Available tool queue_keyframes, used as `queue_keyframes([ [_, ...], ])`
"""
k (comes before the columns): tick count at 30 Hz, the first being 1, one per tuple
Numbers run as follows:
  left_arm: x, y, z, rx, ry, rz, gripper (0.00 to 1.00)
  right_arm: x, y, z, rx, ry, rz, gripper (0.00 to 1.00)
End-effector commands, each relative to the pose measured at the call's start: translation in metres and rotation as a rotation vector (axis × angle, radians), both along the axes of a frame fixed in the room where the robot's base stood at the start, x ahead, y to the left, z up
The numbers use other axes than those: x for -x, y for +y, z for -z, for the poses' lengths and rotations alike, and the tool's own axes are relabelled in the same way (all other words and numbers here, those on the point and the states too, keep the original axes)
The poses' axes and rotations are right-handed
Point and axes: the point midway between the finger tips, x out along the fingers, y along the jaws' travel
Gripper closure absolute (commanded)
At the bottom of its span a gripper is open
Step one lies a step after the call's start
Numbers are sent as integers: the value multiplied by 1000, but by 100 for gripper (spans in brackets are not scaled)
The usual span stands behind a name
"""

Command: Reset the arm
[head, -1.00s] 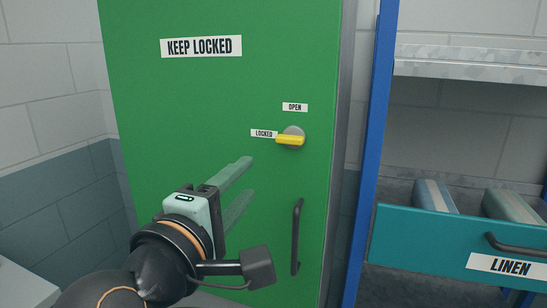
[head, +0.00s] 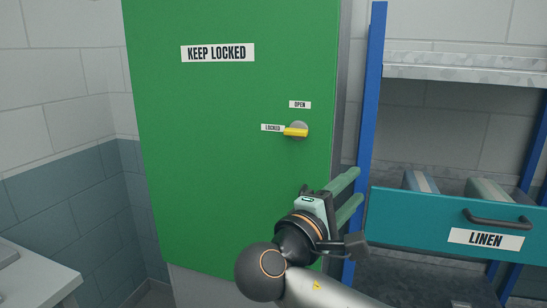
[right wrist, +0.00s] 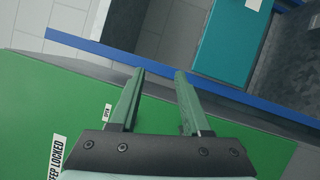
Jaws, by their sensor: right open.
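My right gripper (head: 356,186) is in front of the lower right part of the green locker door (head: 225,150) in the head view. Its two pale green fingers are apart with nothing between them, and they point right toward the blue post. In the right wrist view, the open fingers (right wrist: 159,74) show empty space between their tips. The yellow latch (head: 296,132) lies level, pointing left to the LOCKED label (head: 272,128). The OPEN label (head: 300,104) is above it. The door handle is hidden behind my right gripper or arm. My left gripper is not in view.
A blue post (head: 371,110) stands right of the locker. Beside it, a teal LINEN drawer (head: 400,222) holds folded cloths (head: 420,181) under a grey shelf (head: 460,68). A pale counter (head: 35,275) is at lower left.

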Motion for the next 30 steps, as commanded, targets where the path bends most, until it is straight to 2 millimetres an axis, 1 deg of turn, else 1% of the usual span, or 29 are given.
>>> queue_keyframes([
  [1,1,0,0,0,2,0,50,-6,-34,3,37,0,72,52],
  [2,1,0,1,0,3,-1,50,-9,-51,4,55,0,109,52],
  [3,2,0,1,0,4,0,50,-10,-72,5,79,0,154,52],
  [6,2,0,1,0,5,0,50,-11,-120,6,130,0,254,52],
  [8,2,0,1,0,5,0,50,-10,-145,5,158,-1,306,52],
  [9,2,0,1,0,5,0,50,-8,-161,4,175,-1,339,52],
  [11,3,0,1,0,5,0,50,-5,-184,2,198,-1,387,52],
  [12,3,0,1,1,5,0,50,-2,-198,1,215,-1,418,52],
  [15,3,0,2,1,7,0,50,5,-230,0,251,5,482,52],
  [16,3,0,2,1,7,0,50,-3,-224,16,240,34,434,52],
  [17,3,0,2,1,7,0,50,-8,-222,28,231,52,402,52],
  [20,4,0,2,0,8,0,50,-21,-221,65,199,111,309,52],
  [21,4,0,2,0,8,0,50,-25,-220,81,183,135,270,52],
  [23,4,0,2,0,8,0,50,-31,-218,108,152,173,211,52],
  [24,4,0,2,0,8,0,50,-34,-216,127,128,201,169,52],
  [26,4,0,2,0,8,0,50,-36,-213,160,82,242,102,52],
  [27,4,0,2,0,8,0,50,-36,-211,183,44,271,57,52],
  [29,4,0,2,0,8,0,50,-34,-206,220,-22,314,-11,52],
  [30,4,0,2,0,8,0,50,-30,-203,245,-72,342,-53,52],
])
